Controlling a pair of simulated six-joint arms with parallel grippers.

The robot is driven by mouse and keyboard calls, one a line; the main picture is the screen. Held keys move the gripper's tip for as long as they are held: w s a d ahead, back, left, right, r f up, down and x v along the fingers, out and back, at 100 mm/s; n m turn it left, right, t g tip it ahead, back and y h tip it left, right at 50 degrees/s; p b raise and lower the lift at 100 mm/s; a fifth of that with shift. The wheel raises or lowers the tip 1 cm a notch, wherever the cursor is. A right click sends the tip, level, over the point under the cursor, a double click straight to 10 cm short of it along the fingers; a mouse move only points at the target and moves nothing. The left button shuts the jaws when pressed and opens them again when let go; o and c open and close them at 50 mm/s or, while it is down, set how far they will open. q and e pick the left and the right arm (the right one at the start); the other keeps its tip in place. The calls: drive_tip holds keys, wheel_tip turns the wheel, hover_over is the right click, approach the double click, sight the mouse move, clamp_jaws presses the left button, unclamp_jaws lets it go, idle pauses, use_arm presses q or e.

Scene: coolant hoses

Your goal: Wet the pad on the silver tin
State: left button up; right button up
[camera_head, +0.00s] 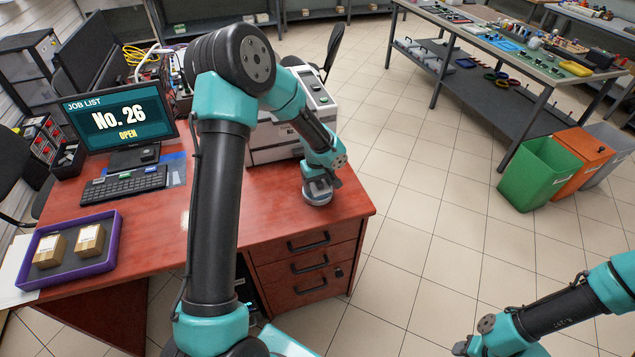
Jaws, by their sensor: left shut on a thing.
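A round silver tin (317,194) stands near the right front corner of the red desk. My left gripper (319,178) points down right over the tin. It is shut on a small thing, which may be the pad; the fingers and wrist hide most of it. I cannot tell whether the held thing touches the tin's top. My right gripper (461,348) is low at the bottom edge of the view, over the floor, well away from the desk. Its fingers are too small and cut off to judge.
The red desk (225,205) bears a monitor (118,115), a keyboard (125,184) and a purple tray (105,245) with two small boxes. A white machine (270,145) stands close behind the tin. The desk's right edge is near the tin. The desk front is clear.

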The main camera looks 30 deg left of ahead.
use_arm(q)
drive_tip(key=shift+f, duration=0.4)
idle(1.4)
drive_tip(key=shift+r, duration=0.15)
drive_tip(key=shift+r, duration=3.45)
drive_tip(key=w+d+f+m, duration=0.2)
drive_tip(key=d+m, duration=0.1)
drive_tip(key=d, duration=0.1)
drive_tip(key=w+d+f+m, duration=0.2)
drive_tip(key=d+f+m, duration=0.1)
drive_tip(key=d+m, duration=0.1)
drive_tip(key=w+d+f+m, duration=0.2)
drive_tip(key=d+m, duration=0.1)
drive_tip(key=d, duration=0.3)
drive_tip(key=shift+d+f+m, duration=0.2)
drive_tip(key=shift+f+m, duration=0.15)
drive_tip(key=shift+m, duration=0.05)
